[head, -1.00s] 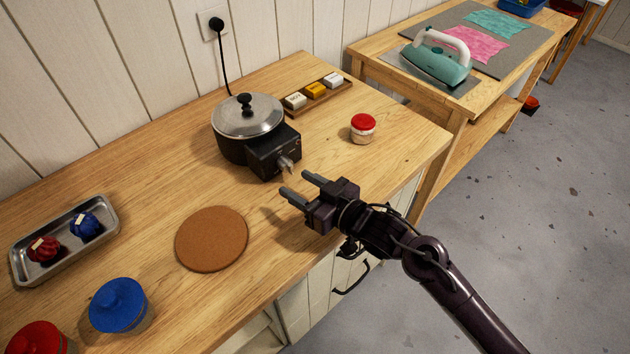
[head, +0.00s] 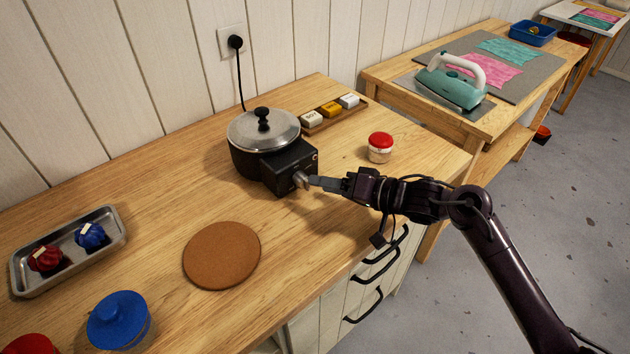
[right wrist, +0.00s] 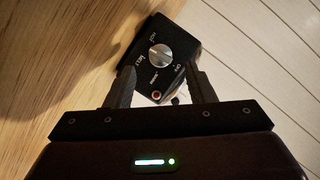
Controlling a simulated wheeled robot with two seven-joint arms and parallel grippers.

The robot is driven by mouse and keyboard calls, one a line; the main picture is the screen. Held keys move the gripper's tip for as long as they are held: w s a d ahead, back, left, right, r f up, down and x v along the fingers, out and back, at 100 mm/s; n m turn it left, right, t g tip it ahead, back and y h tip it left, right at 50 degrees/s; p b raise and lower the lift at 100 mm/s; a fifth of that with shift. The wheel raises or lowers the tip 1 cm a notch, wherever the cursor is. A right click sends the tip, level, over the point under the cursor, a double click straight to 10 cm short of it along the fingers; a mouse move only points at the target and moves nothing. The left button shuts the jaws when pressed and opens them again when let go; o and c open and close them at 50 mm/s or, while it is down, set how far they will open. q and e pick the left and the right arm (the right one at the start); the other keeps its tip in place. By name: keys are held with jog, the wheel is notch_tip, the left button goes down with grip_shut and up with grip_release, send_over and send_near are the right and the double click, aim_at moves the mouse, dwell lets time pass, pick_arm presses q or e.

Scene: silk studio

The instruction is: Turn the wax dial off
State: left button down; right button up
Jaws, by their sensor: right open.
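The wax pot (head: 245,160) is black with a metallic lid (head: 262,127) and stands on the wooden counter by the wall. Its black control box (head: 283,163) carries a silver dial (head: 301,180), facing the front right. In the right wrist view the dial (right wrist: 160,55) is ringed by small white labels, with a red spot (right wrist: 156,95) below it; I cannot tell which label it points at. My right gripper (head: 315,182) is open, its fingertips (right wrist: 160,75) on either side of the dial. Contact cannot be made out. My left gripper is out of view.
A red-lidded jar (head: 380,148) stands right of the pot, near my right gripper. A wooden tray with small blocks (head: 330,112) lies behind. A cork mat (head: 221,256), a metal tray (head: 70,285) and a blue-lidded jar (head: 119,320) are at the left. The pot's cord runs to a wall socket.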

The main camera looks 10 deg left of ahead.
aim_at(303, 181)
jog(key=shift+x, duration=1.9)
jog(key=c, duration=0.9)
